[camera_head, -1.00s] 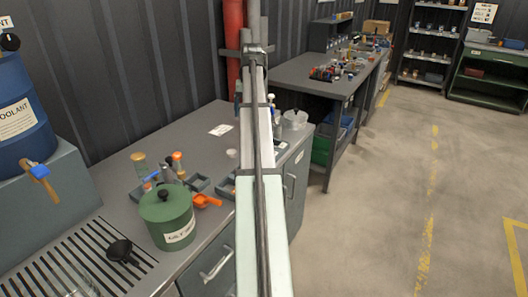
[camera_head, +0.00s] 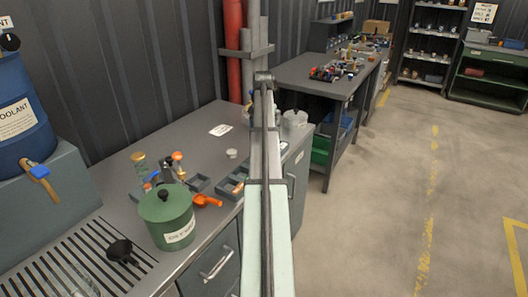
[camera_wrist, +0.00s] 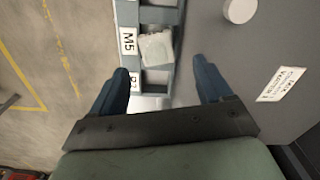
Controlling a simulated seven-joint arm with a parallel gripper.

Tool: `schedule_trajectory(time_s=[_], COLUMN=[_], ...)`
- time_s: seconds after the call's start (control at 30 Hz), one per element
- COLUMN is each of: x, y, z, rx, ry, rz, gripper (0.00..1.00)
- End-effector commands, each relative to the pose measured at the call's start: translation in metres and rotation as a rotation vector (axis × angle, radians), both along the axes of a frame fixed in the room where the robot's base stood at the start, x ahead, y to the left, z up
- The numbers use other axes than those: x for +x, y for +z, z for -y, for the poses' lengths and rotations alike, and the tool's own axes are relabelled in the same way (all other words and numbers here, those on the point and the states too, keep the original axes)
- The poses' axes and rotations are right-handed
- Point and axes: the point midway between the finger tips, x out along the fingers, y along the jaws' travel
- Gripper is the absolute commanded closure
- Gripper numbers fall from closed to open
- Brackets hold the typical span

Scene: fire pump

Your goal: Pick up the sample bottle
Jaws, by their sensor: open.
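I cannot tell for sure which item is the sample bottle. In the head view, a small clear container with a yellowish top (camera_head: 138,160) and an orange-topped item (camera_head: 178,158) stand on the bench behind the green canister (camera_head: 167,215). No bottle shows in the wrist view. My gripper (camera_wrist: 160,66) is open and empty, its dark fingers apart above a grey-blue divided tray (camera_wrist: 140,86) marked M5. A pale block (camera_wrist: 156,48) lies in that tray between the fingers. In the head view my arm hides the gripper and part of the bench.
A white round item (camera_wrist: 239,10) and a white label (camera_wrist: 281,84) lie on the bench right of the tray in the wrist view. An orange scoop (camera_head: 207,201) and a black-knobbed item (camera_head: 121,250) are near the canister. A blue coolant drum (camera_head: 22,120) stands left.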

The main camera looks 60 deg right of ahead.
Motion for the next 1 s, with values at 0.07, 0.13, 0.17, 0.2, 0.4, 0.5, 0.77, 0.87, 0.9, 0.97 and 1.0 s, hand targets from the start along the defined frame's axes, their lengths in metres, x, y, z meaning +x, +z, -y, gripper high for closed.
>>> schedule_trajectory(time_s=[0.07, 0.13, 0.17, 0.2, 0.4, 0.5, 0.77, 0.87, 0.9, 0.97, 1.0], x=[0.000, 0.000, 0.000, -0.001, -0.004, -0.006, -0.005, -0.005, -0.005, -0.005, -0.005], y=[-0.007, -0.010, -0.011, -0.012, -0.032, -0.045, -0.061, -0.061, -0.061, -0.061, -0.061], z=[-0.001, -0.001, -0.001, -0.001, -0.003, -0.004, -0.003, -0.003, -0.003, -0.003, -0.003], rx=[0.001, 0.001, 0.001, 0.001, 0.001, 0.002, 0.000, 0.000, 0.000, 0.000, 0.000], ry=[0.000, 0.000, 0.001, 0.001, 0.001, 0.001, 0.001, 0.001, 0.001, 0.001, 0.001], rz=[0.000, 0.000, 0.000, 0.000, 0.000, 0.000, 0.000, 0.000, 0.000, 0.000, 0.000], gripper=[0.21, 0.21, 0.21, 0.21, 0.21, 0.21, 0.21, 0.21, 0.22, 0.28, 0.32])
